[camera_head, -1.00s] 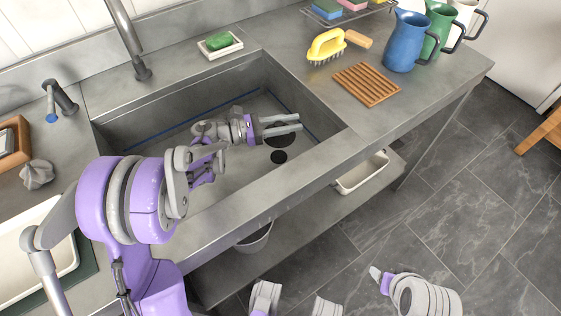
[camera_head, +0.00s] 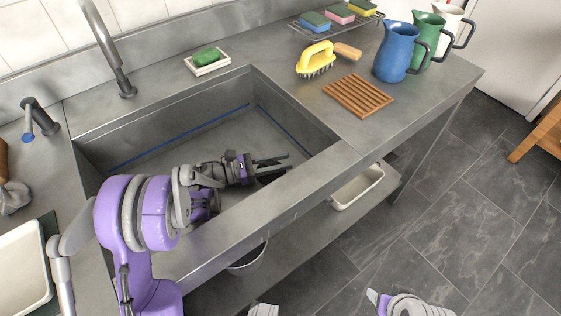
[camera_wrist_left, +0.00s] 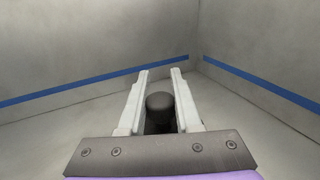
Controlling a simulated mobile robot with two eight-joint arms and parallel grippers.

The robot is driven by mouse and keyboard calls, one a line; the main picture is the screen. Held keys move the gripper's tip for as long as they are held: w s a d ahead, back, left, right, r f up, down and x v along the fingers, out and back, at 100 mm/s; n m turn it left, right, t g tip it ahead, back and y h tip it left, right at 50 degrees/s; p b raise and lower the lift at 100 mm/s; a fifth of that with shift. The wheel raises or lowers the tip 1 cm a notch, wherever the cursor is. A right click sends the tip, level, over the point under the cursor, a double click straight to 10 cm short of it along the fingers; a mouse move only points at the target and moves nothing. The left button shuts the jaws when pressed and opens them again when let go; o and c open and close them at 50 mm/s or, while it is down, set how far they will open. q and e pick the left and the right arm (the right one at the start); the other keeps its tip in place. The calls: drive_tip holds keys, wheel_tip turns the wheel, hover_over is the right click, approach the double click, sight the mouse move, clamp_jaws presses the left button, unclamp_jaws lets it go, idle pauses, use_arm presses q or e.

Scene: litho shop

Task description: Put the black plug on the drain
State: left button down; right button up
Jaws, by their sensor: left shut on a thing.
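The black plug shows in the left wrist view as a dark round knob (camera_wrist_left: 160,102) between the two pale fingers. My left gripper (camera_head: 285,160) is inside the sink, near its right front part, and is shut on the plug. In the head view a dark round shape (camera_head: 271,178) shows just under the fingers, partly covered by them. I cannot tell there how much of it is plug and how much is drain. The drain is not separately visible, and I cannot tell whether the plug touches the sink floor.
The steel sink (camera_head: 215,145) has a raised front rim and a blue line along its walls. A faucet (camera_head: 122,80) stands behind. A yellow brush (camera_head: 316,60), a wooden rack (camera_head: 358,95) and a blue pitcher (camera_head: 396,52) stand on the right counter.

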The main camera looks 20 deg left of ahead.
use_arm(q)
drive_tip(key=shift+f, duration=0.15)
drive_tip(key=c, duration=0.6)
unclamp_jaws()
drive_tip(key=shift+r, duration=0.25)
drive_tip(key=v, duration=0.7)
drive_tip(key=shift+s+a+f+p, duration=0.1)
drive_tip(key=shift+s+a+p, duration=0.05)
drive_tip(key=shift+a+p, duration=0.15)
drive_tip(key=shift+d, duration=0.1)
